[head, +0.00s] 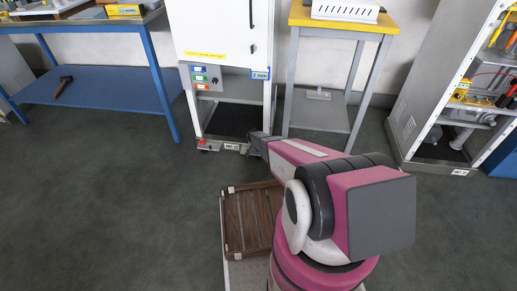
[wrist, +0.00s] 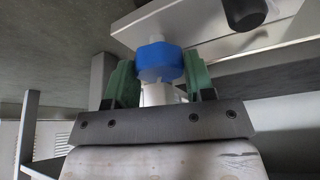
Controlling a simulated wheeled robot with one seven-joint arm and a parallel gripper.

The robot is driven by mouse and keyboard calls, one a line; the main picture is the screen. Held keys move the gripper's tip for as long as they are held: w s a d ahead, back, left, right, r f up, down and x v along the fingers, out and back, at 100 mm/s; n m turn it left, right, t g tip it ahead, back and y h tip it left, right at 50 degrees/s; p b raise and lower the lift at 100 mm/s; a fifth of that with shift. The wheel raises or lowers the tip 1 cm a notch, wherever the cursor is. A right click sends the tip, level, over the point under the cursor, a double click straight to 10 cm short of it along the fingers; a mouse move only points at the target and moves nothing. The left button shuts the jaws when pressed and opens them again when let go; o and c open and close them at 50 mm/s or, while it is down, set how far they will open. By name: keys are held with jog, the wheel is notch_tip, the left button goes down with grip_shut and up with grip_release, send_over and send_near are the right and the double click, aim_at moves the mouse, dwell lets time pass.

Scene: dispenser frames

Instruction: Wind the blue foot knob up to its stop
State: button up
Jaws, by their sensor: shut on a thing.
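The blue foot knob (wrist: 158,63) is in the wrist view, below a pale bar on a light stem. The green fingers of my gripper (wrist: 161,76) stand on both sides of it, shut on it. A white part shows between the fingers behind the knob. In the head view my gripper (head: 257,144) reaches low to the front right foot of the white dispenser cabinet (head: 218,35). There the blue knob is hidden behind my gripper and arm.
A red part (head: 204,146) shows at the cabinet's left foot. A yellow-topped table (head: 340,23) stands right of the cabinet, a blue bench (head: 150,45) left. A brown slatted crate (head: 232,225) is beside my base. The left floor is clear.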

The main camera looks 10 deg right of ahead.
jog(key=n+y, duration=0.1)
jog(key=n, duration=0.2)
jog(key=n+t+y, duration=0.1)
jog(key=n, duration=0.2)
jog(key=shift+d, duration=0.15)
jog(key=n+y, duration=0.2)
jog(key=n, duration=0.3)
jog(key=shift+n, duration=0.4)
jog(key=shift+y, duration=0.3)
jog(key=shift+g, duration=0.3)
jog(key=o, duration=0.9)
